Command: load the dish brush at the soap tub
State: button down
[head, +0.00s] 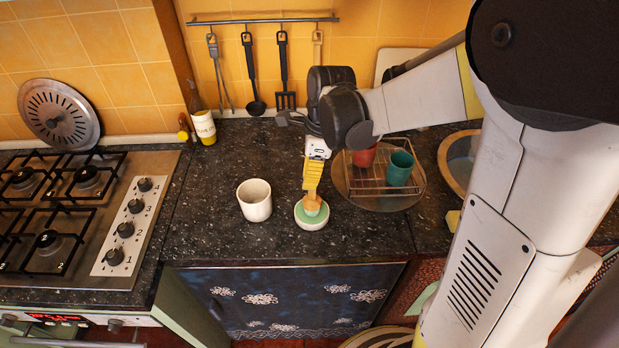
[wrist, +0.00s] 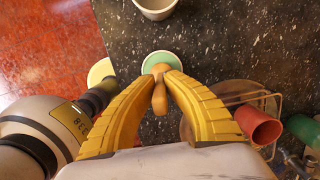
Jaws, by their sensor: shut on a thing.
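My gripper (head: 312,188) has yellow fingers that point down over the counter. It is shut on the tan dish brush (head: 314,208), whose lower end is at the soap tub. The soap tub (head: 311,220) is a small round white tub with a green top surface, standing on the dark counter. In the wrist view my gripper (wrist: 161,77) has the brush (wrist: 159,99) between its fingertips, and the green of the soap tub (wrist: 157,58) shows just beyond them. The brush head is mostly hidden, so I cannot tell how far it touches the green surface.
A white cup (head: 254,205) stands close to the left of the tub. A wire rack (head: 372,185) with a red cup (head: 365,157) and a green cup (head: 400,169) is to the right. A gas hob (head: 70,215) is at far left. The counter front is clear.

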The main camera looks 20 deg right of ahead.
dwell(0.3)
notch_tip(320, 180, up, 7)
jog(key=p, duration=0.5)
dwell(0.9)
